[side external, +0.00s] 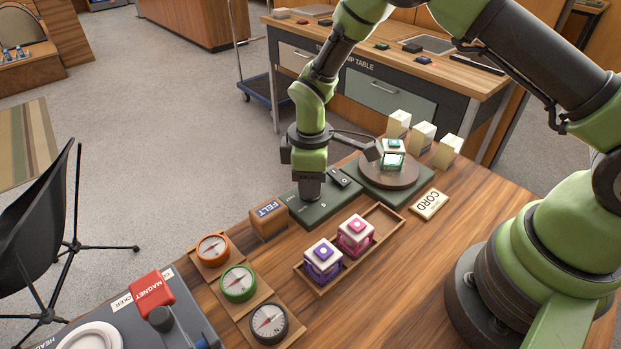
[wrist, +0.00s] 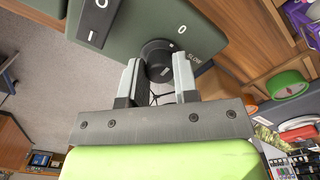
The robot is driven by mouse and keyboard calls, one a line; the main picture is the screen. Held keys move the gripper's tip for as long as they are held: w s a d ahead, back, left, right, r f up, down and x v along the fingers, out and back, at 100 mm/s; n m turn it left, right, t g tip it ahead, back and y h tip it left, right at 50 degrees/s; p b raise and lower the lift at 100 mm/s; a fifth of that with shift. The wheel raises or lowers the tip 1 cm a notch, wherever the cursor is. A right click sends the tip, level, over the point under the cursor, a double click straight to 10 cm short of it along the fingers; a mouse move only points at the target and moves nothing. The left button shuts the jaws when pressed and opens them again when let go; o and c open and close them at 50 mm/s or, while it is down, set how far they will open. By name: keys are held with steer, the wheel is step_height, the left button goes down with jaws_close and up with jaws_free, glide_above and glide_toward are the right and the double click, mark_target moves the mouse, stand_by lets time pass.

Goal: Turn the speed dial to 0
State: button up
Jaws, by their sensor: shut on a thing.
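The speed dial (wrist: 158,52) is a round black knob on a dark green control box (wrist: 125,22). Beside it a white "0" is printed on the box, with "SLOW" near the right finger. My gripper (wrist: 157,78) has its two grey fingers on either side of the knob and is shut on it. A small white mark shows near the knob's edge; its exact setting is hard to read. In the side view my gripper (side external: 309,197) points straight down at the green box (side external: 318,208) and hides the knob.
A black rocker switch (side external: 344,178) is beside my gripper. A turntable (side external: 374,180) holds a white-and-green cube (side external: 392,160). A wooden tray (side external: 385,218) holds purple and pink cubes. The FELT block (side external: 268,217), several compasses (side external: 238,283) and the CORD block (side external: 430,204) stand nearby.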

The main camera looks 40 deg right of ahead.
steer(key=o, duration=0.9)
steer(key=shift+o, duration=0.2)
steer(key=shift+r, duration=0.1)
step_height(320, 180, up, 9)
steer(key=shift+r, duration=0.4)
